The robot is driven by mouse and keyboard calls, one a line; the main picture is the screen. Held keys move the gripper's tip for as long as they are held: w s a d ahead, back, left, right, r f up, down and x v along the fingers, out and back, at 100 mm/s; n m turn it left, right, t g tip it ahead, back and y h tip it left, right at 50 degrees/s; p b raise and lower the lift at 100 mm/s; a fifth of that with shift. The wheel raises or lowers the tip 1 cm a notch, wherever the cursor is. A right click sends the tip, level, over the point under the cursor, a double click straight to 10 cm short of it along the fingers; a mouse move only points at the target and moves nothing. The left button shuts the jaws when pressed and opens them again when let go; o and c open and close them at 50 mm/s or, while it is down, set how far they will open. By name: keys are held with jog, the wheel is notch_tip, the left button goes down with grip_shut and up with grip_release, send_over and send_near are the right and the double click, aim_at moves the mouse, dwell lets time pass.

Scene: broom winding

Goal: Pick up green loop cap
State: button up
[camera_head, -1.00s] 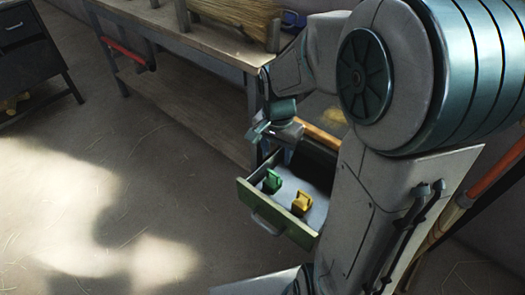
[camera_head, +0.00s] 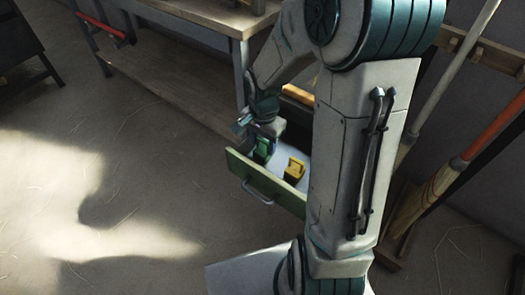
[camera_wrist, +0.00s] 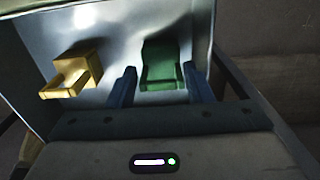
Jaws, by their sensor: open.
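The green loop cap (camera_head: 262,151) sits in the open drawer (camera_head: 249,172), near the drawer's left side. In the wrist view the green loop cap (camera_wrist: 161,66) lies between the two blue fingers of my gripper (camera_wrist: 160,88). The fingers are apart, one to each side of it, and a gap shows on at least the left side. In the head view my gripper (camera_head: 256,138) is down at the drawer, right over the green cap and partly hiding it. A yellow loop cap (camera_head: 294,171) is in the drawer to the right, and it shows left of my gripper in the wrist view (camera_wrist: 74,72).
The drawer's green front with its handle (camera_head: 257,192) faces the open floor. A wooden workbench (camera_head: 205,18) stands behind, with a red-handled item (camera_head: 103,25) at its left. Brooms (camera_head: 437,185) lean on the wall at the right. The floor at left is clear.

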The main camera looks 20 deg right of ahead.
aim_at(263, 150)
notch_tip(263, 150, down, 4)
jog(key=shift+w+r+b, duration=0.1)
jog(key=shift+r+b, duration=0.1)
jog(key=shift+b, duration=0.4)
jog(key=shift+r, duration=0.1)
jog(key=c, duration=0.6)
